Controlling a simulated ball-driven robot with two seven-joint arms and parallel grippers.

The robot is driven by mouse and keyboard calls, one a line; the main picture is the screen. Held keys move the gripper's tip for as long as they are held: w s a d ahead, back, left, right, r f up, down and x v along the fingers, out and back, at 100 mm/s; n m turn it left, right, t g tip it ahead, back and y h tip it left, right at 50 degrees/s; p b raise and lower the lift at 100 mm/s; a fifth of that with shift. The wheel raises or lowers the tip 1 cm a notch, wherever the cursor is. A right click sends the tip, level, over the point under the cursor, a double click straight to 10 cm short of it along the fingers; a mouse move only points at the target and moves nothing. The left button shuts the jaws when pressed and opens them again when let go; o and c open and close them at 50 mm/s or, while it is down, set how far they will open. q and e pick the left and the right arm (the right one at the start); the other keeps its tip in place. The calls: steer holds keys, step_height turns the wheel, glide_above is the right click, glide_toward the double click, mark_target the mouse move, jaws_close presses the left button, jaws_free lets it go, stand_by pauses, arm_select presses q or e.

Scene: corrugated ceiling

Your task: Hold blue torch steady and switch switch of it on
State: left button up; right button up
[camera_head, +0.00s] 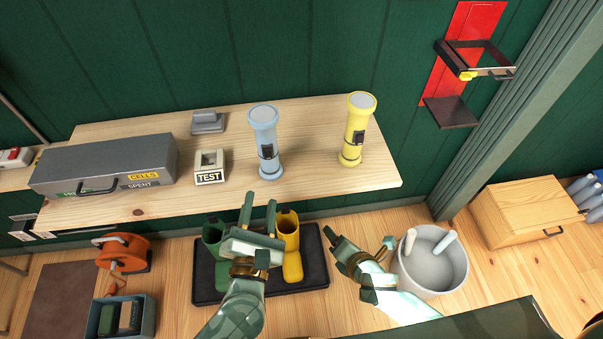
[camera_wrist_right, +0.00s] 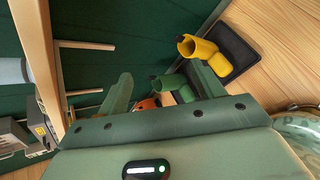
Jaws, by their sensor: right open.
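The blue torch (camera_head: 264,130) stands upright on the wooden bench, lens end up. Its dark switch (camera_head: 267,152) faces me. My left gripper (camera_head: 259,206) is in front of the bench edge, below the torch in the picture, fingers apart and empty. It does not touch the torch. My right gripper (camera_head: 360,238) is lower and to the right, in front of the bench, with its fingers wide apart and empty. Its open fingers also show in the right wrist view (camera_wrist_right: 163,80). Whether the switch is on or off I cannot tell.
A yellow torch (camera_head: 354,135) stands right of the blue one. A TEST block (camera_head: 209,168), a small grey item (camera_head: 208,121) and a grey cell box (camera_head: 105,163) are to the left. Boots on a dark tray (camera_head: 316,262) and a grey bucket (camera_head: 432,268) are on the floor.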

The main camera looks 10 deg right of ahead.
steer(key=w+a+r+n+t+y, duration=0.1)
steer(key=w+a+r+n, duration=0.15)
steer(key=r, duration=0.35)
steer(key=w+a+r+n+t+y, duration=0.1)
steer(key=a+r+n+t, duration=0.1)
steer(key=r+n, duration=0.25)
steer(key=n+t+y, duration=0.3)
steer(key=n, duration=0.3)
glide_toward(268, 154)
step_height(268, 154, up, 4)
steer(key=d, duration=0.1)
steer(key=x, duration=1.5)
steer(key=shift+w+d+f, duration=0.1)
steer(key=shift+w+d, duration=0.05)
steer(key=shift+w, duration=0.3)
